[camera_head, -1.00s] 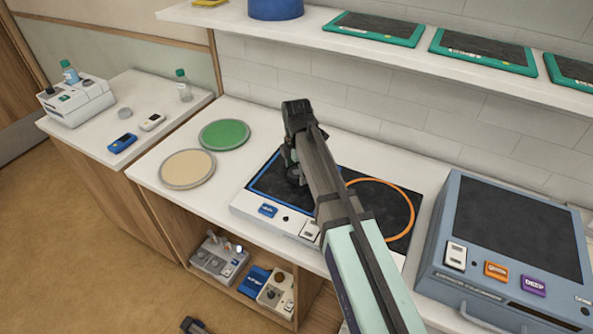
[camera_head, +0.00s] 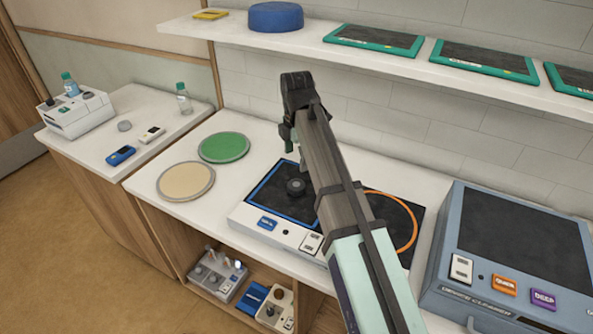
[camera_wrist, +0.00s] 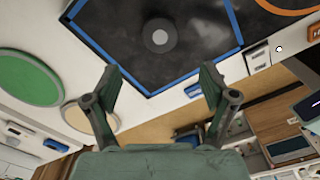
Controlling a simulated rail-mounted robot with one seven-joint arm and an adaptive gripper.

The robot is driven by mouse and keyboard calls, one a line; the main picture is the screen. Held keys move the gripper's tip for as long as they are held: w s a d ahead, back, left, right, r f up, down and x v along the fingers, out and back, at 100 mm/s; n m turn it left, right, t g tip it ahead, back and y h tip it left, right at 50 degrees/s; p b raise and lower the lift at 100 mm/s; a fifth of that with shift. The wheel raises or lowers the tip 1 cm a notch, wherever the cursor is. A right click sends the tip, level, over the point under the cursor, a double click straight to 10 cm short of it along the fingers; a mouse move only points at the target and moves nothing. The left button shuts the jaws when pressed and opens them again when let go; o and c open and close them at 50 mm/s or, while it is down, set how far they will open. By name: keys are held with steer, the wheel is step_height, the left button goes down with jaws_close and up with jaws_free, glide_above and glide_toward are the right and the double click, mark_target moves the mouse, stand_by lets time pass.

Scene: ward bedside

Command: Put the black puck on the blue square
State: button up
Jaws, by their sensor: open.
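The black puck (camera_head: 296,186) lies flat inside the blue square (camera_head: 262,216), an outline on the left half of a dark-topped white device. In the wrist view the puck (camera_wrist: 159,36) shows with a lighter grey centre, and the blue outline (camera_wrist: 108,54) runs around it with a gap. My gripper (camera_head: 292,146) is above the device, apart from the puck. In the wrist view my gripper (camera_wrist: 160,82) has its two fingers spread wide with nothing between them. My arm hides part of the device's middle in the head view.
An orange ring (camera_head: 414,228) marks the device's right half. A green disc (camera_head: 223,147) and a beige disc (camera_head: 185,181) lie to the left. A large grey-blue cleaner unit (camera_head: 515,250) stands at the right. A shelf (camera_head: 330,45) with green-framed trays runs above.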

steer(key=shift+r, duration=0.9)
stand_by(0.8)
